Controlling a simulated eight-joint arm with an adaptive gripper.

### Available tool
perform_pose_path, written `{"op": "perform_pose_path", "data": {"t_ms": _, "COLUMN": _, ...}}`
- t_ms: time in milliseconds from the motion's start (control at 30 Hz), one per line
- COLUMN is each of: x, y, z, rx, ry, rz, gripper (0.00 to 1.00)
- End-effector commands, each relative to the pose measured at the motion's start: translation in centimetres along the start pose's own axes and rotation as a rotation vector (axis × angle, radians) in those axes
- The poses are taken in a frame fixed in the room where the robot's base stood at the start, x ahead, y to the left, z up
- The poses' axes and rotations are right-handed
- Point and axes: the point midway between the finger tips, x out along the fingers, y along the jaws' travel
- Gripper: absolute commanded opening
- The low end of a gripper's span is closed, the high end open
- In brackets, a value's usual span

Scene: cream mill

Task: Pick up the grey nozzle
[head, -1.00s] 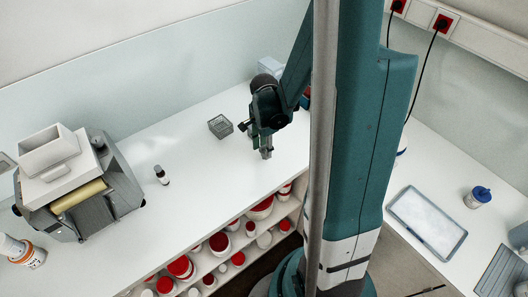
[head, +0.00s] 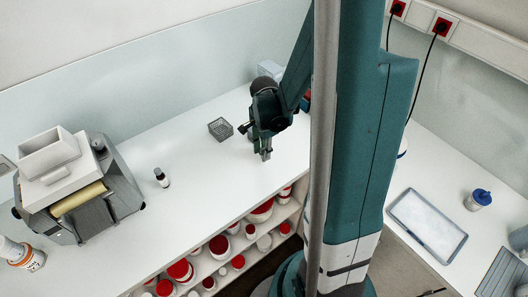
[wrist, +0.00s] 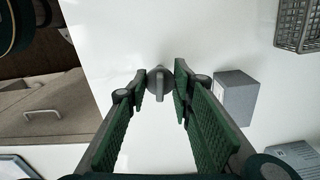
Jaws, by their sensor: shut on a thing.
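The grey nozzle (wrist: 159,82), a round grey piece with a raised bar, sits between my fingertips in the wrist view. My gripper (wrist: 160,92) is shut on it, with a green-padded finger on each side. In the head view my gripper (head: 265,154) points down just over the white worktop, and I cannot make out the nozzle apart from the fingertips there. I cannot tell whether the nozzle still touches the worktop.
A grey block (wrist: 236,97) stands close to the right finger in the wrist view. A small bottle (head: 161,177) and a mill machine (head: 80,185) are further left. The worktop (head: 205,185) between is clear.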

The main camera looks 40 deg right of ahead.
Motion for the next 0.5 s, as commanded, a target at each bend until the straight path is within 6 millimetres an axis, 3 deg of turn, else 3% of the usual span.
{"op": "perform_pose_path", "data": {"t_ms": 267, "x": -1.2, "y": 0.0, "z": 0.0, "rx": 0.0, "ry": 0.0, "rz": 0.0, "gripper": 0.15}}
{"op": "perform_pose_path", "data": {"t_ms": 500, "x": -3.4, "y": 0.0, "z": 0.0, "rx": 0.0, "ry": 0.0, "rz": 0.0, "gripper": 0.15}}
